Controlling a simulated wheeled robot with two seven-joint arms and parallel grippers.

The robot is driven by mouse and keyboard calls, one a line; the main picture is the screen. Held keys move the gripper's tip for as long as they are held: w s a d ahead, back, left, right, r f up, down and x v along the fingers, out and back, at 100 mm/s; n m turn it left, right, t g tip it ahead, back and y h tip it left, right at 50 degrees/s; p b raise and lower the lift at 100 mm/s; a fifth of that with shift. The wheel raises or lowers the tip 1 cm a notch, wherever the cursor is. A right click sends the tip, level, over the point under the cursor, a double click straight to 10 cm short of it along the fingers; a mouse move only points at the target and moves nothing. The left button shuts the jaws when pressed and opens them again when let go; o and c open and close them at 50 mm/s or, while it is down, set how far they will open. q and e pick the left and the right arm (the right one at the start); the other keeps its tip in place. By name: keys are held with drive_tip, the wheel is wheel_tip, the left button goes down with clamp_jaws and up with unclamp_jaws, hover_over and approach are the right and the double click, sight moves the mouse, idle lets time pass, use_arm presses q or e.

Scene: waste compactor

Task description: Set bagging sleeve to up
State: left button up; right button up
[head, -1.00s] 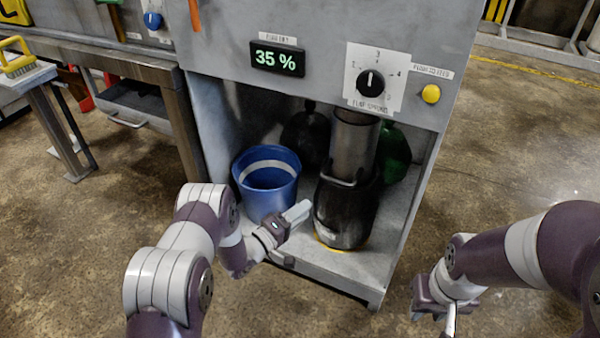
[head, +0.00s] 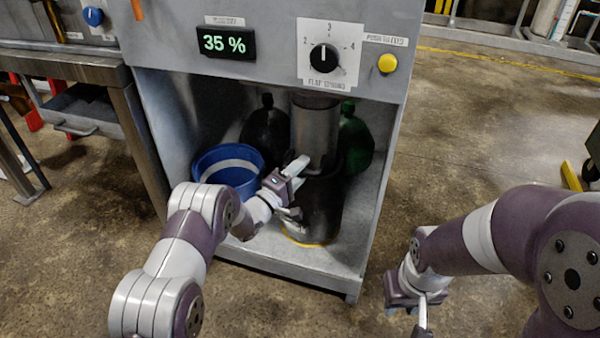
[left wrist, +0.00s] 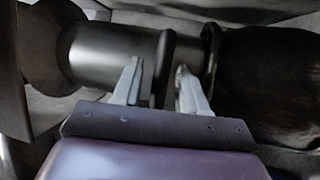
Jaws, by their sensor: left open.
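The bagging sleeve (head: 316,128) is a grey metal cylinder under the machine's panel, with a black bag (head: 322,205) around its lower part. In the left wrist view the sleeve (left wrist: 108,58) lies sideways, with a dark rim or handle bar (left wrist: 168,45) near the bag (left wrist: 268,85). My left gripper (head: 301,188) is open in front of the sleeve. In the wrist view the left gripper (left wrist: 160,72) has a finger on each side of the dark bar; contact cannot be told. My right gripper (head: 415,308) hangs low at the right, away from the machine; its jaws are unclear.
A blue bucket (head: 229,168) stands left of the sleeve, close to my left forearm. A dark bottle-shaped object (head: 266,128) and a green one (head: 355,140) stand behind. The panel carries a 35 % display (head: 226,43), a dial (head: 324,58) and a yellow button (head: 388,63).

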use_arm(q)
clamp_jaws()
wheel_tip(320, 180, up, 15)
drive_tip(key=p, duration=1.1)
drive_tip(key=shift+p, duration=0.3)
unclamp_jaws()
drive_tip(key=shift+f, duration=0.1)
drive_tip(key=p+v, duration=0.3)
drive_tip(key=v, duration=0.9)
drive_tip(key=shift+s+a+p, duration=0.25)
drive_tip(key=shift+s+p, duration=0.05)
drive_tip(key=shift+p, duration=0.05)
